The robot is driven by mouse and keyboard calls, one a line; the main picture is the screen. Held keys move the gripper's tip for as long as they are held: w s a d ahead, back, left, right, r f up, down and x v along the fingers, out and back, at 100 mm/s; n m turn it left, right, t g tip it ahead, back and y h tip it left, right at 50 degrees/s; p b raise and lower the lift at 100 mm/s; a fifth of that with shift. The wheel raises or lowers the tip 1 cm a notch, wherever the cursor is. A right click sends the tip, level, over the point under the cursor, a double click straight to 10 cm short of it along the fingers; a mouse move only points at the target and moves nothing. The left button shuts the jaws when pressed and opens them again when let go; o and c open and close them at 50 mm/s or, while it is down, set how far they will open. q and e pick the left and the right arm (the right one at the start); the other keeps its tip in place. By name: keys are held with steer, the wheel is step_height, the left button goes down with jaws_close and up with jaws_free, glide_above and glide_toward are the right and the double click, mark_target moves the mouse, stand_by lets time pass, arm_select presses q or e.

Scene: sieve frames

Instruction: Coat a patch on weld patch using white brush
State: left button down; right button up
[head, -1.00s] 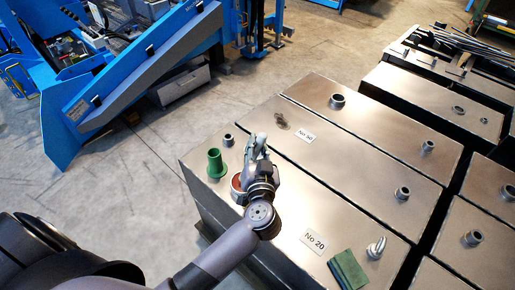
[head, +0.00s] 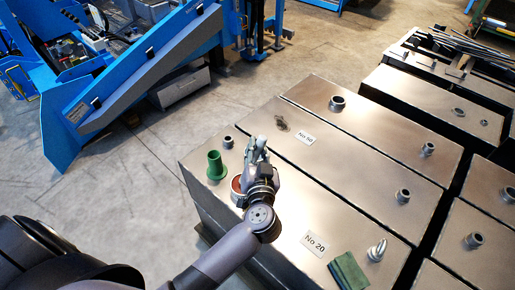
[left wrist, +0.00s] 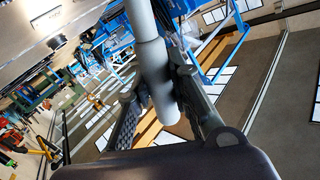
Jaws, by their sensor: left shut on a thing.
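The weld patch (head: 282,122) is a small dark, rough spot on the metal top near the No 50 label. My left gripper (head: 257,148) is left of and nearer than the patch, above the metal top. In the left wrist view, its fingers (left wrist: 157,88) are shut on a light grey-white cylinder (left wrist: 158,70), which looks like the handle of the white brush. The bristles are not seen there. In the left wrist view, a dark mark (left wrist: 57,42) on the metal surface may be the patch. My right gripper is not in view.
A green flared cup (head: 216,167) and a small dark ring (head: 228,141) stand left of the gripper. A round reddish container (head: 236,184) is partly hidden by my wrist. A green cloth (head: 347,271) and a silver piece (head: 377,249) lie nearer right. Metal fittings stand on the boxes.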

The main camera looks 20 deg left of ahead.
mark_target(258, 140)
arm_select(q)
steer(key=shift+f, duration=0.55)
stand_by(0.8)
step_height(258, 140, up, 7)
steer(key=p, duration=1)
steer(key=shift+p, duration=0.4)
stand_by(0.5)
